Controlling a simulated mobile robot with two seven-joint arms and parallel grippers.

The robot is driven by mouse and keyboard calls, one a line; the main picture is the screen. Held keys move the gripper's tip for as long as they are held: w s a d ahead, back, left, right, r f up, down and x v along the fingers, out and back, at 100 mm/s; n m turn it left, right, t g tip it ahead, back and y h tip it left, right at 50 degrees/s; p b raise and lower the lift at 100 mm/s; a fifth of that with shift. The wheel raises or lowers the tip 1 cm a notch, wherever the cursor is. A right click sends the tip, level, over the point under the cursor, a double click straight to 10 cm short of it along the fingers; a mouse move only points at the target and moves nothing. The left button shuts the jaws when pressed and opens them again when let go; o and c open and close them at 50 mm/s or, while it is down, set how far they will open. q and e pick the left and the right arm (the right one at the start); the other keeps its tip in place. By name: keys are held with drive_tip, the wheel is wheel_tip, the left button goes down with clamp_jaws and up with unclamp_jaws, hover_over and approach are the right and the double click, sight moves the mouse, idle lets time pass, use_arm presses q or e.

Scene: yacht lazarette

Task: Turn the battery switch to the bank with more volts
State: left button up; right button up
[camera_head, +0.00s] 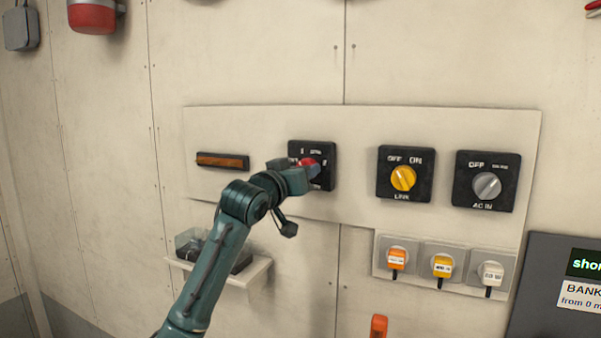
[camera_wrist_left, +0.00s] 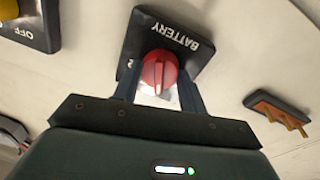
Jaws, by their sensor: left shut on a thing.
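The battery switch is a black square plate (camera_head: 325,180) with a red knob (camera_head: 306,162) on the wall panel. In the left wrist view the plate (camera_wrist_left: 172,38) reads "BATTERY" and the red knob (camera_wrist_left: 158,70) has a pale pointer line. My left gripper (camera_head: 303,172) is at the switch, and its fingers (camera_wrist_left: 158,88) are shut on the red knob, one on each side. My gripper hides much of the plate's markings in the head view. My right gripper is not in view.
Right of the switch are a yellow LINK knob (camera_head: 403,178) and a grey AC IN knob (camera_head: 486,185). Several plugs (camera_head: 442,266) sit below. A small shelf (camera_head: 256,272) is under my arm.

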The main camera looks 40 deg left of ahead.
use_arm(q)
drive_tip(key=o, duration=1)
drive_tip(key=shift+c, duration=0.2)
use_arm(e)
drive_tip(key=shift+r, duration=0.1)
use_arm(q)
drive_tip(key=b+v, duration=0.4)
drive_tip(key=v, duration=0.9)
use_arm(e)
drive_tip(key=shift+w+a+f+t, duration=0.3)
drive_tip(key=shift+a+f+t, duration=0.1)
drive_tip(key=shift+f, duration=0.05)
use_arm(q)
drive_tip(key=shift+s+d+f, duration=0.1)
